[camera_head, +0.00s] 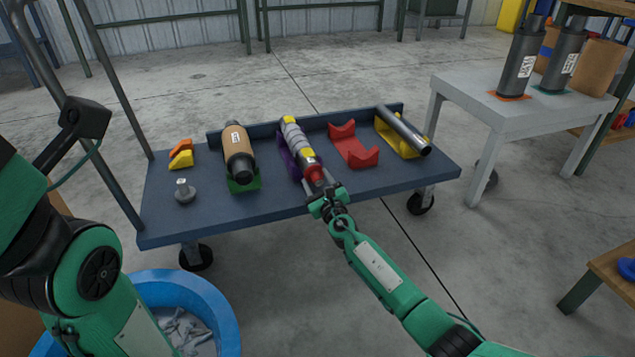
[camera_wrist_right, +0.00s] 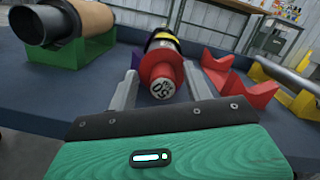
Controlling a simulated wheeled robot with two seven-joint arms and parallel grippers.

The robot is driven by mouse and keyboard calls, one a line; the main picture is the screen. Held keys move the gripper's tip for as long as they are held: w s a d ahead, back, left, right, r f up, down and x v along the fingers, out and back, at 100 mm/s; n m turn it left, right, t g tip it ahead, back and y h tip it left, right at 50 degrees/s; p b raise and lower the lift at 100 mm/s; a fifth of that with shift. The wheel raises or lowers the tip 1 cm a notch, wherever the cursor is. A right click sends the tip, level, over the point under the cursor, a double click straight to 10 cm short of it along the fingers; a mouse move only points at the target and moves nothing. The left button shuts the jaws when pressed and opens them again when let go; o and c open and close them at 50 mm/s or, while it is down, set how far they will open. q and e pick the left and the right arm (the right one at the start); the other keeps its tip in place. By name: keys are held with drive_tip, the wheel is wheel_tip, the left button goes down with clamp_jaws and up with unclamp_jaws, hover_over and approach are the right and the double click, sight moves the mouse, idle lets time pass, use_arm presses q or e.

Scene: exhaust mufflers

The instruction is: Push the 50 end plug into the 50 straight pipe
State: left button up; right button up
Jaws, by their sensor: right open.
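The 50 straight pipe (camera_head: 293,135), silver with yellow bands, lies on a purple cradle (camera_head: 288,163) on the blue cart. The red 50 end plug (camera_head: 313,173) is at the pipe's near end, in line with it. In the right wrist view the plug (camera_wrist_right: 162,72) shows its pale end face, marked 50, towards me. How deep it sits in the pipe cannot be told. My right gripper (camera_head: 322,196) is open at the cart's front edge, its fingers (camera_wrist_right: 162,80) on either side of the plug with gaps visible.
On the cart (camera_head: 160,225) stand a tan-wrapped muffler (camera_head: 237,145) on a green cradle, an empty red cradle (camera_head: 353,146), and a silver pipe (camera_head: 404,130) on a yellow cradle. A metal part (camera_head: 185,191) lies front left. A blue bin (camera_head: 225,310) stands before the cart.

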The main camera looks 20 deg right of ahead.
drive_tip(key=s+p, duration=0.1)
drive_tip(key=s, duration=0.1)
drive_tip(key=s+p, duration=0.1)
drive_tip(key=s, duration=0.1)
drive_tip(key=shift+s+d+f, duration=0.1)
drive_tip(key=shift+s+d, duration=0.1)
drive_tip(key=p, duration=0.3)
approach(318, 182)
drive_tip(key=s, duration=0.3)
drive_tip(key=shift+d+f, duration=0.2)
drive_tip(key=shift+f, duration=0.15)
